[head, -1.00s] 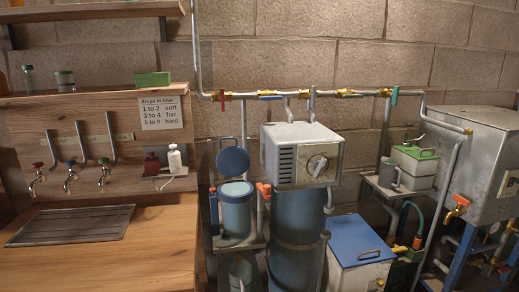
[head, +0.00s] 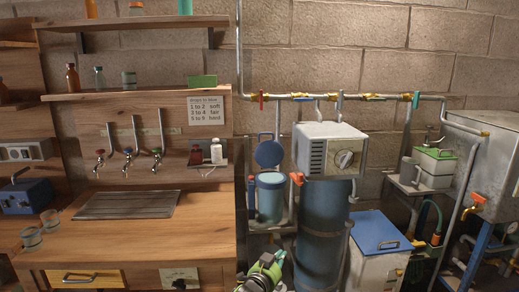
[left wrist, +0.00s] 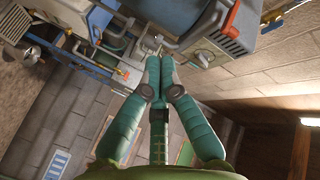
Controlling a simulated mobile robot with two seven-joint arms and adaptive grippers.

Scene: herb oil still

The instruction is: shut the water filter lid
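The water filter (head: 271,200) is a blue canister on a small shelf right of the wooden bench. Its round blue lid (head: 269,153) stands raised, open at the back above the canister. My left gripper (head: 270,268) shows at the bottom edge of the head view, green, below and in front of the filter and apart from it. In the left wrist view its fingers (left wrist: 160,62) are together with nothing seen between them. My right gripper is in neither view.
A white control box (head: 330,150) on a tall blue tank stands close right of the filter. A red-handled valve (head: 297,178) sits between them. Pipes run along the wall. A blue-lidded bin (head: 380,232) stands lower right. The wooden bench (head: 150,235) is at left.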

